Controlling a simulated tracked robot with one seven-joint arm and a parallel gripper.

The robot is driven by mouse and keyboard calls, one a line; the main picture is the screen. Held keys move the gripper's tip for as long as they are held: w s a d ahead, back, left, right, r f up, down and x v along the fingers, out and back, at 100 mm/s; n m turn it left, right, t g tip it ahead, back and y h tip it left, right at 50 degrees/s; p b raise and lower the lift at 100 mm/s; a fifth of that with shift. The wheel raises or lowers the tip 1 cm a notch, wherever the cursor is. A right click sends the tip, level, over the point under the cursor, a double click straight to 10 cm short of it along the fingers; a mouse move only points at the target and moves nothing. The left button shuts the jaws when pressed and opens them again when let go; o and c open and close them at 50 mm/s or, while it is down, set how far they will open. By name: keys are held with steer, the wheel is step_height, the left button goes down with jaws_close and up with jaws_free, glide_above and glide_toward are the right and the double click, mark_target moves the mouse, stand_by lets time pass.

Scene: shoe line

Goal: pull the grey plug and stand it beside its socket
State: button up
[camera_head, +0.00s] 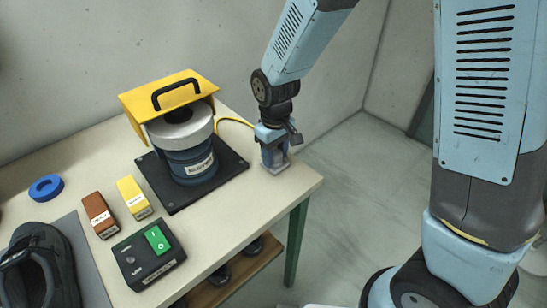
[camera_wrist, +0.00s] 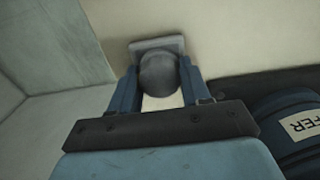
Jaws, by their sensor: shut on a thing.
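My gripper (camera_head: 273,148) points down at the right end of the table, beside the buffing machine. In the wrist view its two blue fingers (camera_wrist: 158,82) are shut on the grey plug (camera_wrist: 158,72), seen from above as a dark rounded top between them. A grey square block (camera_wrist: 142,46), which looks like the socket, shows just beyond the plug; in the head view a grey block (camera_head: 275,168) shows under the fingers. The fingers mostly hide the plug in the head view. I cannot tell whether the plug is still seated in the socket.
The blue buffing machine (camera_head: 187,164) stands on a black base plate (camera_head: 232,164) under a raised yellow guard (camera_head: 135,106). A yellow cable (camera_head: 236,122) runs towards my gripper. A switch box (camera_head: 137,262), brown block (camera_head: 99,214) and yellow block (camera_head: 132,196) lie left. Bare table (camera_head: 298,184) lies right.

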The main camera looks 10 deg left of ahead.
mark_target(275, 151)
jaws_close()
steer(key=shift+r, duration=2.95)
steer(key=shift+w, duration=0.1)
